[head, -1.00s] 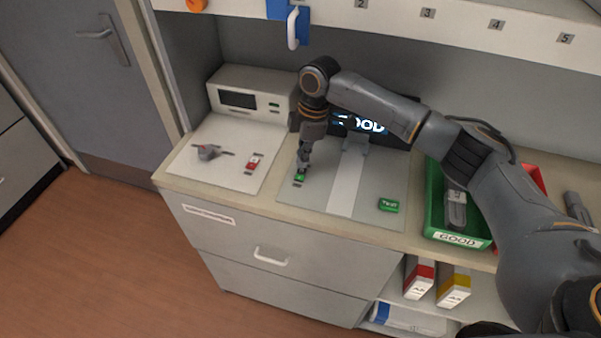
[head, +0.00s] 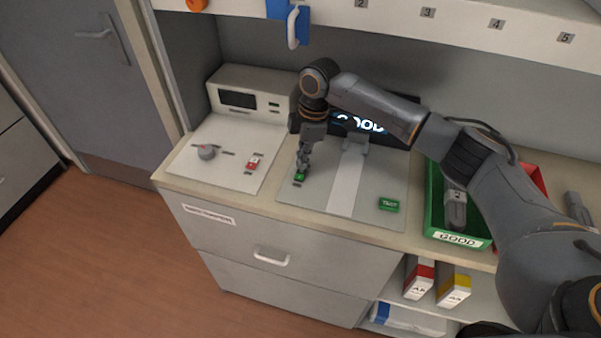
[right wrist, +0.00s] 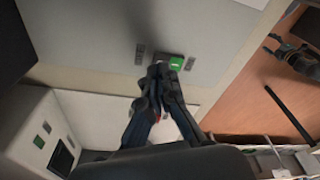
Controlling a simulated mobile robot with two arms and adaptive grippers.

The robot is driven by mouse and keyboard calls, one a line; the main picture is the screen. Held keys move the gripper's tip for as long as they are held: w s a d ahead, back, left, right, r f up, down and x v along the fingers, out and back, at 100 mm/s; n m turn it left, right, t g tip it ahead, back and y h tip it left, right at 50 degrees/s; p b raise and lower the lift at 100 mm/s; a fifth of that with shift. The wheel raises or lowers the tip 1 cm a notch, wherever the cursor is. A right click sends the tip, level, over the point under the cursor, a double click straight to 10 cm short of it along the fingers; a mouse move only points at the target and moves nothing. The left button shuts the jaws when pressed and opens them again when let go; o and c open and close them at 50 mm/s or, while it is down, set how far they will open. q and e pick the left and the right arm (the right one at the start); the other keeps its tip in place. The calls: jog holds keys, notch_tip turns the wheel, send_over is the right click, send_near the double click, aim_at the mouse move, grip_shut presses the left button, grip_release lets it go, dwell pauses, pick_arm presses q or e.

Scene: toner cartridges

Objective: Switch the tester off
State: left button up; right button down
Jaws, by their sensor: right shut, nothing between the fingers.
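The tester is a grey panel (head: 320,200) on the counter with a dark screen (head: 365,125) behind it. The screen is lit with letters that read as GOOD, partly covered by my right arm. A small green switch (head: 299,177) sits at the panel's front left, and it also shows in the right wrist view (right wrist: 176,63). A green TEST button (head: 389,204) is at the front right. My right gripper (head: 302,168) is shut and empty, pointing down with its tips at the green switch; contact is unclear. A dark gripper, apparently my left (right wrist: 282,50), shows above the floor in the right wrist view.
Left of the tester is a white unit (head: 215,170) with a grey knob (head: 207,152) and a red switch (head: 254,162). A green GOOD bin (head: 435,220) holding a grey cartridge stands right, beside a red bin (head: 535,178). A shelf edge (head: 400,20) overhangs behind.

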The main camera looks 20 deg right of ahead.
jog(key=shift+f, duration=0.7)
jog(key=shift+r, duration=0.1)
notch_tip(320, 180, up, 7)
jog(key=p, duration=0.7)
jog(key=shift+p, duration=0.35)
dwell(0.3)
jog(key=shift+s, duration=0.1)
